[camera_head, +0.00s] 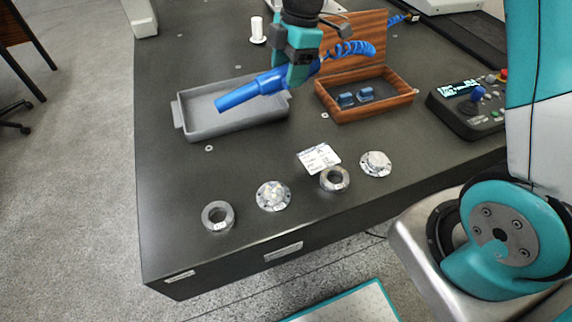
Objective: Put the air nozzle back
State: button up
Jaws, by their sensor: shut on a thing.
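The blue air nozzle (248,91) is in my gripper (297,68), above the right end of the grey tray. Its long tip points down and to the left, and it looks raised off the table. A coiled blue hose (352,49) runs from behind the gripper to the upper right. My gripper is shut on the nozzle's body, and its teal fingers hide part of it. No holder for the nozzle can be clearly made out.
The grey tray (192,131) stands below the nozzle. An open wooden box (361,109) with blue-topped pieces stands right of it. A control panel (467,107) is at the right. Flanges and rings (273,195) lie along the front. A white post (257,30) stands behind.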

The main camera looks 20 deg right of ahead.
jog(key=shift+s+a+f+m+y+b, duration=0.3)
jog(key=shift+m+y+b, duration=0.2)
jog(key=shift+y+b, duration=0.3)
jog(key=shift+s, duration=0.2)
notch_tip(320, 180, down, 20)
jog(key=shift+a+r+b, duration=0.1)
jog(key=shift+r+b, duration=0.15)
jog(key=shift+b, duration=0.3)
jog(key=o, duration=0.6)
jog(key=shift+o, duration=0.2)
